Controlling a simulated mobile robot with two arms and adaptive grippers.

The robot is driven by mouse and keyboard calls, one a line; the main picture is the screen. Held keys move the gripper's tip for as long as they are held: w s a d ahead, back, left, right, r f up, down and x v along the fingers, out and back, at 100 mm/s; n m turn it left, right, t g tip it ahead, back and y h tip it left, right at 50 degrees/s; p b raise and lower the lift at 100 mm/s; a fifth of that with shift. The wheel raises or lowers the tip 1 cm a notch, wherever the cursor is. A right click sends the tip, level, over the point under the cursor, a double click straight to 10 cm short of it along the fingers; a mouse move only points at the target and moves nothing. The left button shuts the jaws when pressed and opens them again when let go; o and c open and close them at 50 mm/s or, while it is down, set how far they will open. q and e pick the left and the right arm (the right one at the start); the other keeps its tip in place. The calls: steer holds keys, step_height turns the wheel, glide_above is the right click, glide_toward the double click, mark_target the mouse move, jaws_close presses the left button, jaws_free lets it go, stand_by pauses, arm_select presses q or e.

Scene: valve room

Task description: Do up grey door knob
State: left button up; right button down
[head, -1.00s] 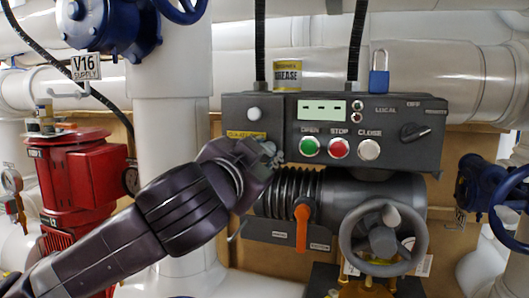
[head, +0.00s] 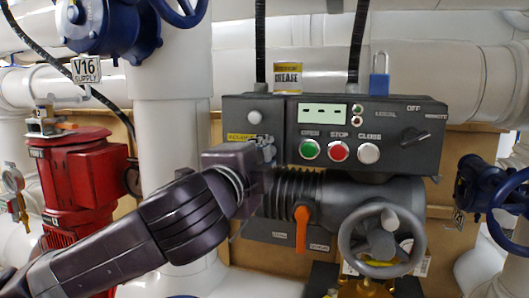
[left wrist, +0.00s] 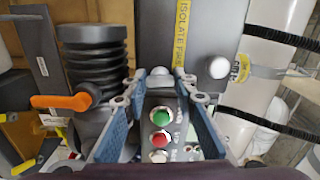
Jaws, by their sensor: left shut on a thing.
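A dark grey control box (head: 400,163) stands on the valve actuator. Its left part has a yellow strip (head: 243,137) and a pale round fitting (head: 254,117); both also show in the left wrist view, the strip (left wrist: 181,30) and the fitting (left wrist: 217,67). My left gripper (head: 266,146) is at the box face, by the right end of the strip. My right gripper is not in view.
Green (head: 309,149), red (head: 339,151) and white (head: 368,153) buttons sit right of the gripper. An orange lever (head: 302,228) and grey handwheel (head: 350,235) lie below. A can (head: 287,77) and blue padlock (head: 379,83) are on top.

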arm_select(q)
steer(key=shift+m, duration=0.6)
steer(key=shift+f, duration=0.1)
steer(key=o, duration=1.2)
steer(key=shift+c, duration=0.2)
steer(key=shift+s, duration=0.1)
steer(key=v, duration=1.2)
